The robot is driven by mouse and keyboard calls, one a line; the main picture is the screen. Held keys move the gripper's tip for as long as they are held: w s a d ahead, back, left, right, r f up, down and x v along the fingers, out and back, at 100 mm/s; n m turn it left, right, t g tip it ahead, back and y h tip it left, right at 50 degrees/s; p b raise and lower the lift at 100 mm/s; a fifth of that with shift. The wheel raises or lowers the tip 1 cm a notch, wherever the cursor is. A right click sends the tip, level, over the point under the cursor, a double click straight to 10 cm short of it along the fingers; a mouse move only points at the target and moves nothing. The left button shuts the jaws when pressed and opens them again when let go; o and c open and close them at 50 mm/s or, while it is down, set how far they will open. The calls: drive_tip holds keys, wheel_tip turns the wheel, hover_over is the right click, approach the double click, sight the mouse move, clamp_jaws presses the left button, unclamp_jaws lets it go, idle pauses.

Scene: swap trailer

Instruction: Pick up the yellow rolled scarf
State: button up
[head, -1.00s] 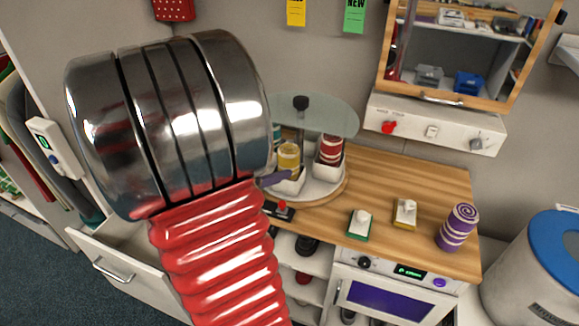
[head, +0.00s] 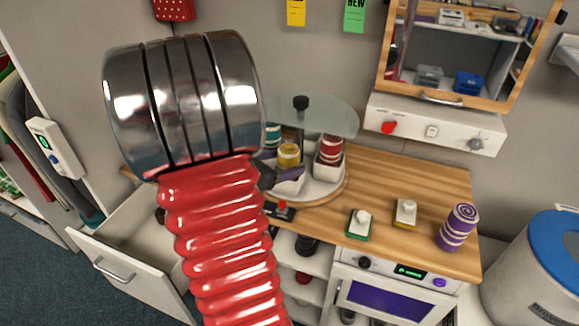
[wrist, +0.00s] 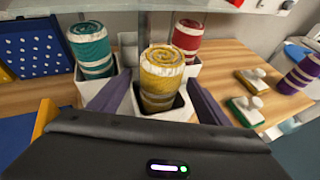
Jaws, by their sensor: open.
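The yellow rolled scarf (wrist: 162,78) stands upright in a white square holder, in the middle of the wrist view. In the head view the scarf (head: 289,155) stands on a round turntable (head: 333,189) under a glass disc. My gripper (wrist: 158,92) is open, with one purple finger on the left and one on the right of the scarf's holder. I cannot tell whether the fingers touch it. In the head view my arm hides most of the gripper (head: 280,176).
A teal rolled scarf (wrist: 90,48) and a red rolled scarf (wrist: 187,36) stand in neighbouring holders. A glass disc (head: 318,115) sits above the turntable. A purple rolled scarf (head: 459,226) and two white-knobbed blocks stand at the counter's right. A drawer (head: 130,260) is open at left.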

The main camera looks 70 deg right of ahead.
drive_tip(key=shift+x, duration=1.2)
drive_tip(key=shift+c, duration=0.5)
drive_tip(key=c, duration=1.1)
wheel_tip(320, 180, up, 18)
